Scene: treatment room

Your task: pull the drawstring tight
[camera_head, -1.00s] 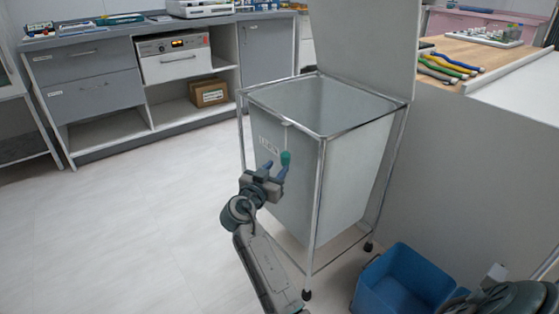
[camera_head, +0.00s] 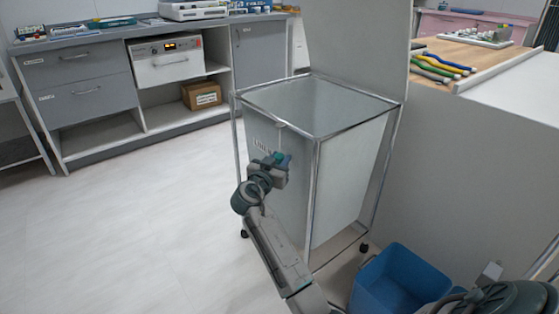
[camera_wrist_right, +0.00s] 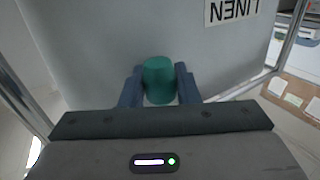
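The teal drawstring toggle (camera_head: 278,156) hangs at the front of the grey linen bag (camera_head: 345,170), just below the bag's top edge. In the right wrist view the toggle (camera_wrist_right: 159,80) stands upright between the two blue fingers of my right gripper (camera_wrist_right: 160,84). The fingers lie close along both its sides; I cannot tell whether they press on it. In the head view my right gripper (camera_head: 279,161) is at the toggle and partly hides it. The cord is hard to make out. My left gripper is not in view.
A chrome wheeled frame (camera_head: 313,195) holds the bag, with a raised lid (camera_head: 358,50) behind. A blue bin (camera_head: 400,280) stands on the floor to the right. A white-sided counter (camera_head: 470,150) is beyond it. The floor on the left is clear.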

